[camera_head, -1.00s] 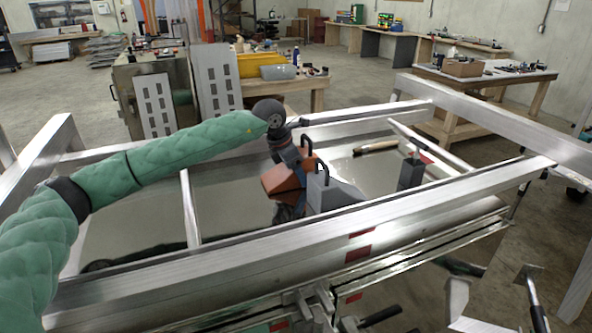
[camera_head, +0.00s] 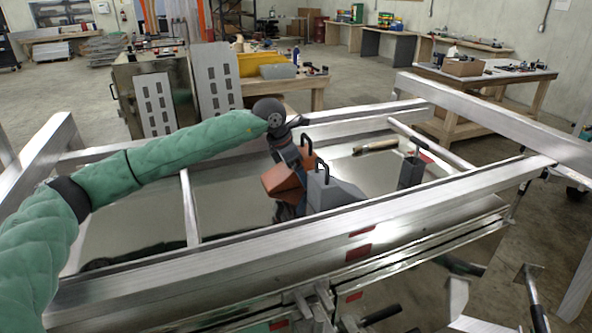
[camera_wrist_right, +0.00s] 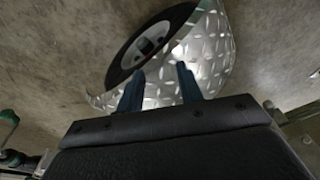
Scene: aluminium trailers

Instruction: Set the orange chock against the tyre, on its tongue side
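The orange chock (camera_head: 284,183) with a black loop handle is in the trailer bed in the head view, tilted beside a grey chock (camera_head: 335,193) with a similar handle. My left gripper (camera_head: 288,205) comes down at the orange chock and is partly hidden by it; I cannot tell whether its fingers are closed on it. In the right wrist view, the tyre (camera_wrist_right: 150,45) sits under a diamond-plate fender (camera_wrist_right: 212,50). My right gripper (camera_wrist_right: 159,84) is open and empty, its two blue fingers pointing at the tyre and fender. The tongue is not clearly identifiable.
The trailer's aluminium rails (camera_head: 270,255) surround the bed. A wooden-handled brush (camera_head: 376,145) and a dark grey holder (camera_head: 411,172) are in the bed to the right of the chocks. A workbench (camera_head: 480,75) stands behind. Bare concrete floor (camera_wrist_right: 45,60) lies left of the tyre.

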